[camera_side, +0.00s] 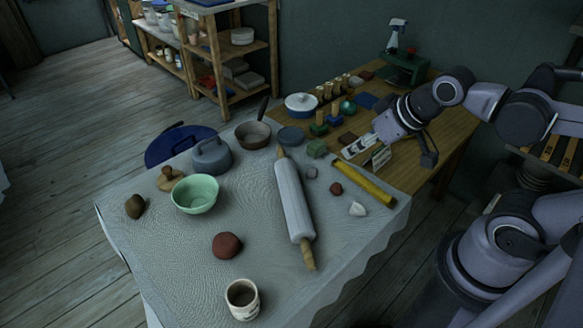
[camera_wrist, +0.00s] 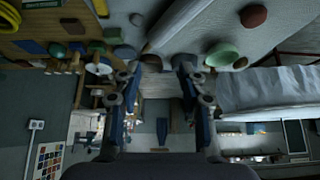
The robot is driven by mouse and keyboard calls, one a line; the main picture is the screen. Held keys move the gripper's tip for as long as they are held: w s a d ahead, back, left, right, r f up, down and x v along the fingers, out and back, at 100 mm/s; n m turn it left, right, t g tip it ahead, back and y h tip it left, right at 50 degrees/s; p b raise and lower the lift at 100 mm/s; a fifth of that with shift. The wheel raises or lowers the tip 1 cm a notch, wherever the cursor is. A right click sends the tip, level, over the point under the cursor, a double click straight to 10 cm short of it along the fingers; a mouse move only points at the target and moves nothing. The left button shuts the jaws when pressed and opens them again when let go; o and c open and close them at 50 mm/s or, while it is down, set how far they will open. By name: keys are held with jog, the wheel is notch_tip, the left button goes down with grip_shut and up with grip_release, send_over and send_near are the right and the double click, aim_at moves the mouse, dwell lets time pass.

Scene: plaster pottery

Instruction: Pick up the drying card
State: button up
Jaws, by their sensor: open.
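I cannot make out the drying card for certain in either view. My gripper (camera_side: 371,153) is at the right side of the work area in the side view, near the wooden table's front edge and above the yellow bar (camera_side: 363,184). Its two fingers stand apart. In the wrist view my gripper (camera_wrist: 158,72) shows its dark blue fingers spread, with a pale grey-brown surface between them; I cannot tell what it belongs to. I see nothing clearly held.
A rolling pin (camera_side: 294,203) lies on the cloth-covered table (camera_side: 170,270). A green bowl (camera_side: 195,194), a grey lidded pot (camera_side: 211,157) and a cup (camera_side: 242,299) stand around it. Bottles and small blocks crowd the wooden table (camera_side: 447,127).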

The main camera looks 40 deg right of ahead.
jog(key=w+d+f+m+g+h, duration=0.25)
jog(key=w+d+m+g, duration=0.25)
jog(key=w+d+m, duration=0.55)
jog(key=m+g+h, duration=0.2)
jog(key=m+g, duration=0.3)
jog(key=m, duration=0.2)
send_over(379, 154)
jog(key=w+a, duration=0.1)
jog(key=w, duration=0.3)
notch_tip(379, 154, down, 13)
jog(key=shift+n, duration=0.25)
jog(key=shift+s+a+x, duration=0.1)
jog(key=shift+s+x, duration=0.05)
jog(key=shift+x, duration=1)
jog(key=shift+s+a+x, duration=0.15)
jog(key=shift+x, duration=0.95)
jog(key=shift+s+a+x, duration=0.1)
jog(key=shift+s+x, duration=0.05)
jog(key=shift+x, duration=1)
jog(key=shift+f, duration=0.2)
